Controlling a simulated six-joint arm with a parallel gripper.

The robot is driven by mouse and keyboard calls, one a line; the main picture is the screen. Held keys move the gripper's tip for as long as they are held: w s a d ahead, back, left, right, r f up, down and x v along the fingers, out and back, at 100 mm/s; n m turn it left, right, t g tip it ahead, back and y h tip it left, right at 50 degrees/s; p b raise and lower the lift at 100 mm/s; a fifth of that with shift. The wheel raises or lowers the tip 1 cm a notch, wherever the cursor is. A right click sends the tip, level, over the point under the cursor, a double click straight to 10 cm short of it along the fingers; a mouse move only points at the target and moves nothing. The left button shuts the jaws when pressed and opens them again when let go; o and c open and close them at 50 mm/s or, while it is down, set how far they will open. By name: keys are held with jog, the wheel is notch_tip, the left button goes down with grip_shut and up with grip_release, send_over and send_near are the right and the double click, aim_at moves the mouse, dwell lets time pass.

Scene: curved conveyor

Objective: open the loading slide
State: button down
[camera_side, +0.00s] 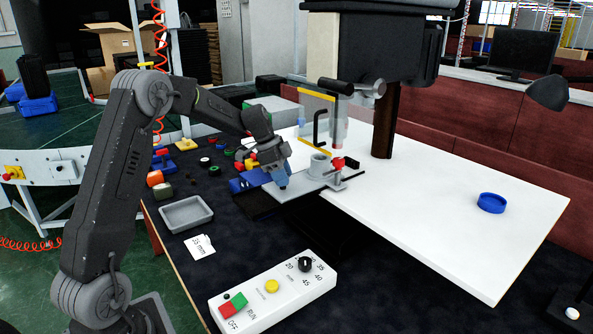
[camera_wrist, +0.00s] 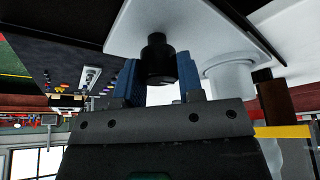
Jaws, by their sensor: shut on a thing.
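The loading slide is a flat grey plate (camera_side: 306,187) below the machine head, carrying a light grey round holder (camera_side: 319,164). In the wrist view the plate (camera_wrist: 205,22) fills the top middle, with the holder (camera_wrist: 230,80) to the right. A black knob (camera_wrist: 157,60) stands on the plate near its end. My gripper (camera_side: 282,184) is at the plate's left end in the side view. Its blue fingers (camera_wrist: 158,82) are shut on the black knob, one on each side. In the side view the gripper hides the knob.
A clear guard with yellow edges (camera_side: 317,95) and a black bent handle (camera_side: 320,128) stand above the holder. A control box (camera_side: 272,291), a grey tray (camera_side: 187,214) and a card (camera_side: 200,247) lie in front. A blue ring (camera_side: 491,203) sits on the mostly bare white table (camera_side: 440,220).

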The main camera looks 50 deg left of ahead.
jog(key=s, duration=1.5)
jog(key=c, duration=0.7)
grip_release()
jog(key=shift+c, duration=0.2)
jog(key=v, duration=1.4)
jog(key=shift+d, duration=0.1)
jog(key=s+d+f+n+t+y, duration=0.1)
jog(key=s+d+n, duration=0.3)
jog(key=d, duration=0.9)
jog(key=s+d+f+n+t+y, duration=0.1)
jog(key=s+d+n, duration=0.4)
jog(key=d, duration=0.8)
jog(key=shift+d+f+y, duration=0.25)
jog(key=shift+f+y, duration=0.35)
jog(key=shift+f, duration=0.05)
